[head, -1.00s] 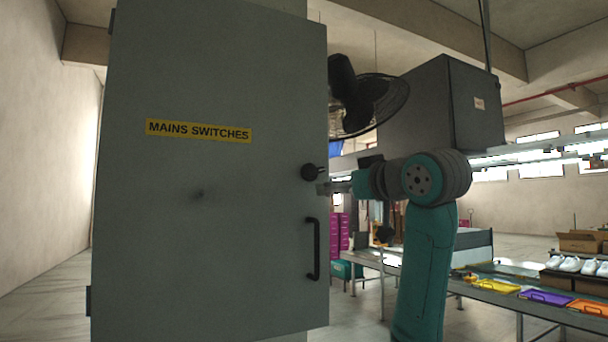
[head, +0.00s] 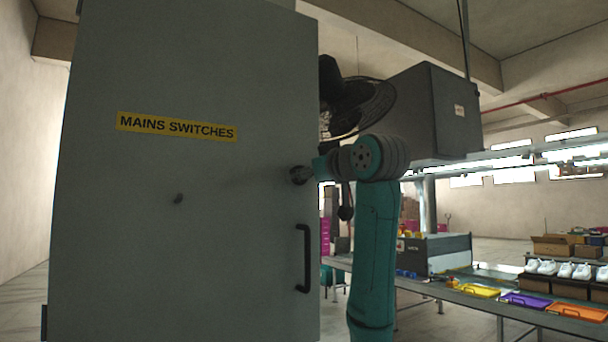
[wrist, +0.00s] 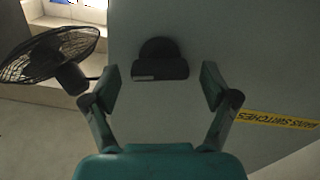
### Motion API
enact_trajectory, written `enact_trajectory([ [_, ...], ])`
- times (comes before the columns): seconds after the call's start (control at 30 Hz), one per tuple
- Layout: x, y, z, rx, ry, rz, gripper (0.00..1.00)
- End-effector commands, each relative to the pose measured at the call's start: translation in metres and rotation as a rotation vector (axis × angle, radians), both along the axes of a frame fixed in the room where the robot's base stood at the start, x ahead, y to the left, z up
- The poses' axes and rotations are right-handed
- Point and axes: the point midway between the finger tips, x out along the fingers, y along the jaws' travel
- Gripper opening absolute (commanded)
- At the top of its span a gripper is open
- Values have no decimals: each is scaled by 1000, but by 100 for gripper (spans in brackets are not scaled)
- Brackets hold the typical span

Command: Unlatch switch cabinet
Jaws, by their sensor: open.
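The grey switch cabinet (head: 190,240) fills the left half of the head view, its door closed, with a yellow "MAINS SWITCHES" label (head: 177,126). A black pull handle (head: 304,258) is on the door's right side. Above it the dark latch knob (head: 298,175) is partly hidden by my gripper (head: 312,172). In the wrist view the knob (wrist: 160,69) sits on the door between and just beyond the tips of my gripper (wrist: 161,86). The fingers are spread wide, one on each side, with nothing held. I cannot tell whether they touch the door.
A black fan (head: 360,105) stands behind the cabinet edge, close to my arm; it also shows in the wrist view (wrist: 55,60). A grey box (head: 430,110) hangs to its right. A bench with yellow (head: 478,290), purple (head: 525,300) and orange (head: 577,311) trays lies at right.

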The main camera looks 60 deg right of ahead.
Motion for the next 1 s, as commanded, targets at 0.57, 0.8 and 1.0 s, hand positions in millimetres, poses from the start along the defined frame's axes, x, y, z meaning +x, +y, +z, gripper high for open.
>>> enact_trajectory([
  [0.57, 15, -9, 0, 1, 1, 0, 70],
  [0.8, 14, -9, 0, 1, 1, 0, 25],
  [1.0, 14, -9, 0, 52, -31, 0, 25],
])
